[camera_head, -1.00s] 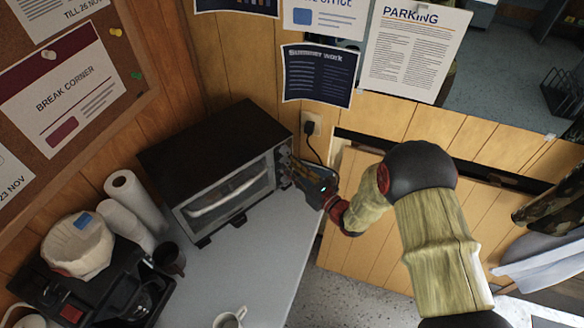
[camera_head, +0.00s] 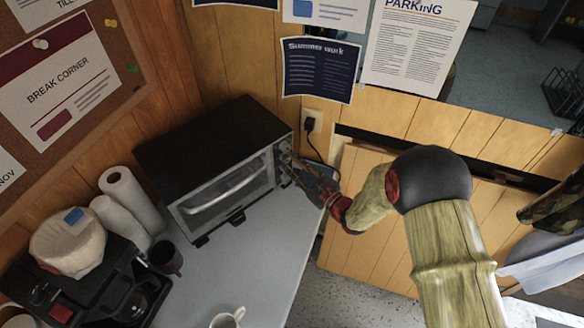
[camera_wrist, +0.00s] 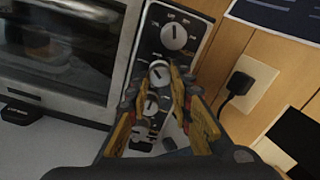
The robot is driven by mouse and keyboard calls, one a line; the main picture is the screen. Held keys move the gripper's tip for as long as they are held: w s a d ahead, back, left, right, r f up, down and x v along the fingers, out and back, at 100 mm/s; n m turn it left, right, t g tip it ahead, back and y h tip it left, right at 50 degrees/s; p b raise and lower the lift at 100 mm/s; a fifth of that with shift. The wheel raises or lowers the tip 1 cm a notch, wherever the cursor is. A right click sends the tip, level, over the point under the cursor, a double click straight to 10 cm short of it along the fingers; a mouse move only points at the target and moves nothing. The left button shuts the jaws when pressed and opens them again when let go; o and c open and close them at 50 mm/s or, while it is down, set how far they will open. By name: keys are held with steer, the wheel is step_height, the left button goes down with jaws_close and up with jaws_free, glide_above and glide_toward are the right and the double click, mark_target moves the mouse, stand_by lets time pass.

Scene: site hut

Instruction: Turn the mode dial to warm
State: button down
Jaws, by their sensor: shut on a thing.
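The toaster oven (camera_head: 215,160) stands on the counter against the wall, with its control panel at the right end of its front. In the wrist view the panel (camera_wrist: 196,26) carries a column of dials: a top dial (camera_wrist: 174,37), a middle dial (camera_wrist: 159,73) and a lower dial (camera_wrist: 150,106). The print around them is too small to read, so I cannot tell the mode marks. My gripper (camera_wrist: 155,82) has its fingertips on either side of the middle dial and is shut on it. In the head view my gripper (camera_head: 291,168) is at the panel, its tips partly hidden.
A wall socket with a black plug (camera_head: 310,124) is close to the right of the oven. A mug (camera_head: 228,318), a dark cup (camera_head: 166,257), paper rolls (camera_head: 130,200) and a coffee maker (camera_head: 110,290) stand on the counter (camera_head: 255,245). The counter before the oven is clear.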

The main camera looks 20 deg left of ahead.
steer(key=shift+n+b, duration=1.55)
steer(key=shift+n, duration=0.75)
steer(key=c, duration=1.6)
jaws_free()
steer(key=v, duration=1.2)
steer(key=shift+w, duration=0.1)
